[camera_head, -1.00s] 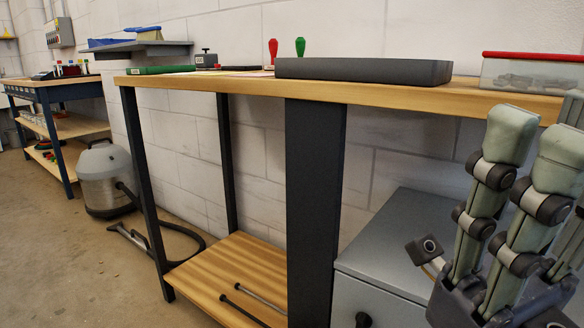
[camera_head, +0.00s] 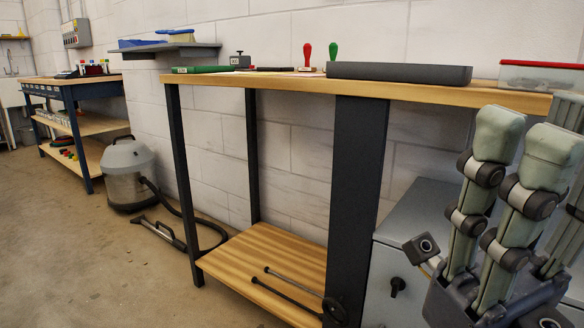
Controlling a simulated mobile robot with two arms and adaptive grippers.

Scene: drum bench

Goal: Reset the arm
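My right gripper (camera_head: 510,150) is at the right edge of the head view, with its grey-green fingers pointing up. Its fingers stand apart from one another with no object seen between them. It is in front of the bench's right part and the grey cabinet. Part of it is cut off by the picture edge. My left gripper is not in view.
A wooden bench (camera_head: 290,88) carries a dark tray (camera_head: 400,72), red and green stamps (camera_head: 307,54) and a clear box with a red lid (camera_head: 540,76). Below are a shelf (camera_head: 270,262) and grey cabinet (camera_head: 400,262). A vacuum (camera_head: 128,172) stands left.

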